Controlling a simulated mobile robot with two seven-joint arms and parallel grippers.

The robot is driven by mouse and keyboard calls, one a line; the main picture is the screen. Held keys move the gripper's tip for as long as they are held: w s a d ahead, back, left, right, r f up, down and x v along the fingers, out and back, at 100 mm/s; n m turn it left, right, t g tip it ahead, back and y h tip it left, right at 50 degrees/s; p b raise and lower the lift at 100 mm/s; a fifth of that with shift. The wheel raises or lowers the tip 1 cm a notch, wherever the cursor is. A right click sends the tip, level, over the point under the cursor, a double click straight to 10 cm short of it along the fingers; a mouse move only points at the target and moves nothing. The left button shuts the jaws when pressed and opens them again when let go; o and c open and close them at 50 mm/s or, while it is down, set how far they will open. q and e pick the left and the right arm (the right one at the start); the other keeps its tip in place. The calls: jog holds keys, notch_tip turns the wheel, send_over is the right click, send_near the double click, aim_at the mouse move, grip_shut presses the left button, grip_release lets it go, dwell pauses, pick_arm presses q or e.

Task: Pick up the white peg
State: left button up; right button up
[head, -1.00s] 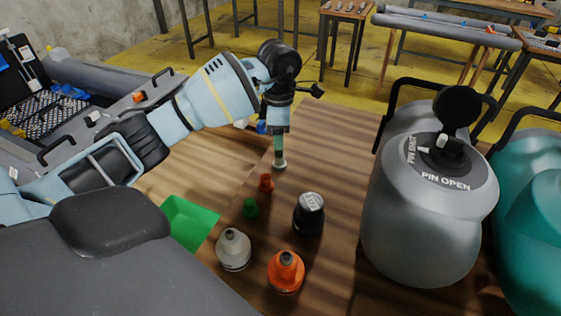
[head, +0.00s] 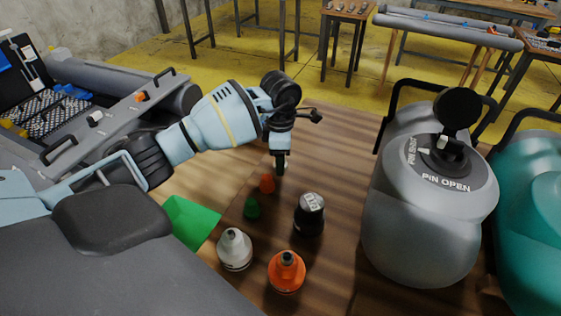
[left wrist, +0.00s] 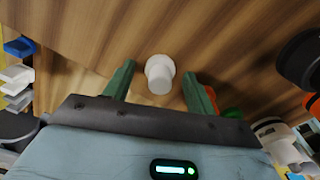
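The white peg (left wrist: 160,74) stands on the wooden table in the left wrist view. It has a wider collar and a rounded end facing the camera. My left gripper (left wrist: 159,72) is open, its two green fingers on either side of the peg with a gap on each side. In the head view my left gripper (head: 280,164) points down at the table behind the orange peg, and it hides the white peg there. My right gripper is not in view.
An orange peg (head: 267,184) and a green peg (head: 251,207) stand close in front of the gripper. The table's far part is clear.

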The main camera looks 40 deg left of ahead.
pick_arm(q)
jog(key=c, duration=0.9)
notch_tip(320, 180, up, 10)
